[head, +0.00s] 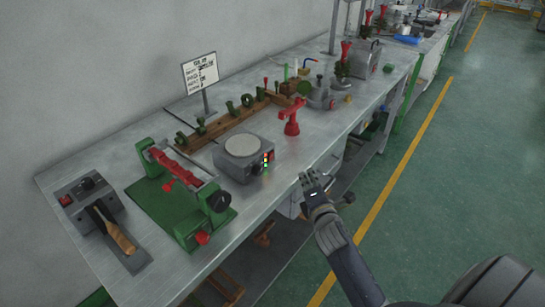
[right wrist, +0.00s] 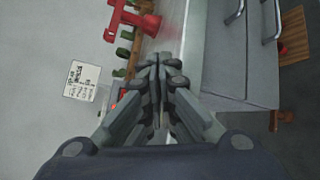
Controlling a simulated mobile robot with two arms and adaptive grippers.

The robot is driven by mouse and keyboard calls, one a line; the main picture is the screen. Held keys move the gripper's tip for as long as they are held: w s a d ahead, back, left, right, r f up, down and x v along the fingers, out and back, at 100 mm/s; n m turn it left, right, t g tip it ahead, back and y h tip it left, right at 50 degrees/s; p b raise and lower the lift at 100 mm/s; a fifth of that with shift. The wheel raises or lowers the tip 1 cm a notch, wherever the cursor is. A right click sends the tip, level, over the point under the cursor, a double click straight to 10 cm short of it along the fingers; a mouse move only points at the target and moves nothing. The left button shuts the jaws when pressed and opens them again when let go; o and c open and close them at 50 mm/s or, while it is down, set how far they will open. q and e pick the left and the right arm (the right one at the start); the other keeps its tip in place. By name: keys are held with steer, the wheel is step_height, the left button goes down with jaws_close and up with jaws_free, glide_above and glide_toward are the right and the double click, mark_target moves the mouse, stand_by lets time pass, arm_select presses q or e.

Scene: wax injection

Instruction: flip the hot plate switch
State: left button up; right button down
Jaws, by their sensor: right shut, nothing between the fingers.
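The hot plate (head: 232,160) is a grey box with a round pale top, standing on the metal workbench near its front edge. Its front face carries small red, yellow and green lights (head: 266,163); I cannot make out which part is the switch. My right gripper (head: 309,178) is at the bench's front edge, to the right of the hot plate and apart from it. In the right wrist view its fingers (right wrist: 160,62) are together with nothing between them. The hot plate is mostly hidden behind the gripper there. My left gripper is not in view.
A red stand (head: 291,118) is right of the hot plate. A green-based clamp device (head: 180,190) stands left of it, and a box with a wooden-handled tool (head: 92,200) farther left. A wooden rack (head: 225,122) and a sign (head: 200,73) are behind. The floor (head: 440,180) at right is clear.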

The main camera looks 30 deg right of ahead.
mark_target(271, 157)
steer(key=shift+w+d+r, duration=0.1)
steer(key=shift+d+r, duration=0.05)
steer(key=shift+r, duration=0.35)
steer(key=w+a, duration=0.1)
steer(key=w, duration=0.1)
steer(key=w+a+b, duration=0.1)
steer(key=w, duration=0.1)
steer(key=w+a+b, duration=0.1)
steer(key=w, duration=0.1)
steer(key=shift+w+r, duration=0.35)
steer(key=shift+w, duration=0.05)
steer(key=shift+w+a+r, duration=0.1)
steer(key=shift+w+a, duration=0.1)
steer(key=shift+w, duration=0.45)
steer(key=shift+w+r, duration=0.1)
stand_by(0.6)
steer(key=shift+w+a, duration=0.15)
steer(key=shift+w, duration=0.15)
steer(key=shift+w+a, duration=0.15)
steer(key=shift+w, duration=0.1)
stand_by(0.5)
stand_by(0.4)
